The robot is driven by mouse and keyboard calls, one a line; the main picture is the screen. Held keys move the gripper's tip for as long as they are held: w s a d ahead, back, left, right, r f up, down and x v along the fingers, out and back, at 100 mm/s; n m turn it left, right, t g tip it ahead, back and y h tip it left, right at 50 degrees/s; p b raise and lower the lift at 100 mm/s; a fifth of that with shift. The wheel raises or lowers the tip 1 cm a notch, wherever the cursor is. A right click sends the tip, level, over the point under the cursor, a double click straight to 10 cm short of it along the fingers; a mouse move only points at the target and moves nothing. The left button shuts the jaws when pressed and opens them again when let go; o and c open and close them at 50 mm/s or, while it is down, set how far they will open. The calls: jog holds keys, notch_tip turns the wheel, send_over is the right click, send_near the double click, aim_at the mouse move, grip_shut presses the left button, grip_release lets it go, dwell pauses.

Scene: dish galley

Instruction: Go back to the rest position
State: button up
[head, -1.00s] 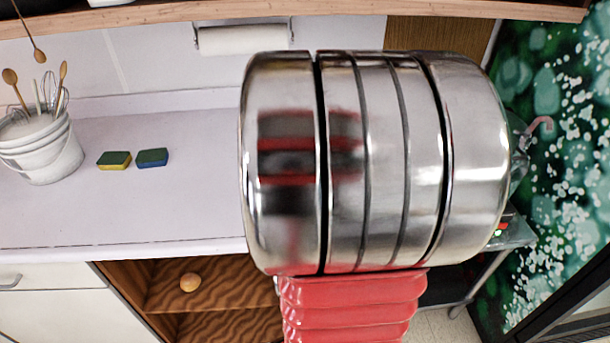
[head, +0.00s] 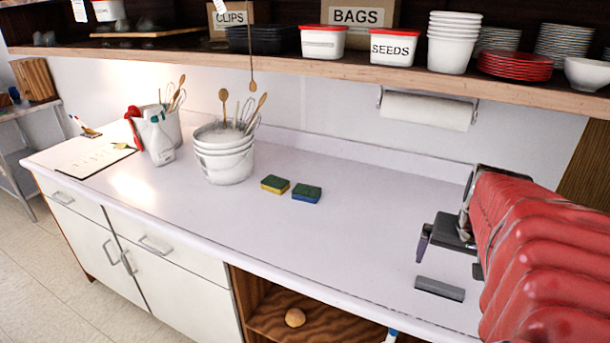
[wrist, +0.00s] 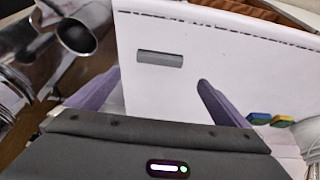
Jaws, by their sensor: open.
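My gripper (head: 424,245) is at the right of the head view, above the white counter (head: 350,235), with my red-sleeved arm behind it. In the wrist view its two purple fingers (wrist: 160,78) stand wide apart with nothing between them. A small grey bar (head: 440,289) lies on the counter near the gripper, apart from it. The bar also shows in the wrist view (wrist: 160,57), beyond the fingers. In the head view only one purple finger shows clearly.
The counter's middle is clear.

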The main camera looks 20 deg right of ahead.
jog(key=shift+w, duration=0.1)
dwell(0.6)
jog(key=w+a+r+n+t+y, duration=0.1)
jog(key=w+a+r+n+t, duration=0.1)
jog(key=w+a, duration=0.7)
jog(key=s+a+n+y, duration=0.1)
jog(key=s+a+n, duration=0.2)
jog(key=a, duration=0.8)
jog(key=s+a+n+y, duration=0.1)
jog(key=s+a+n, duration=0.3)
jog(key=a, duration=0.8)
jog(key=shift+s+a+f+n+t, duration=0.15)
jog(key=shift+s+n+t, duration=0.15)
jog(key=shift+n+t, duration=0.1)
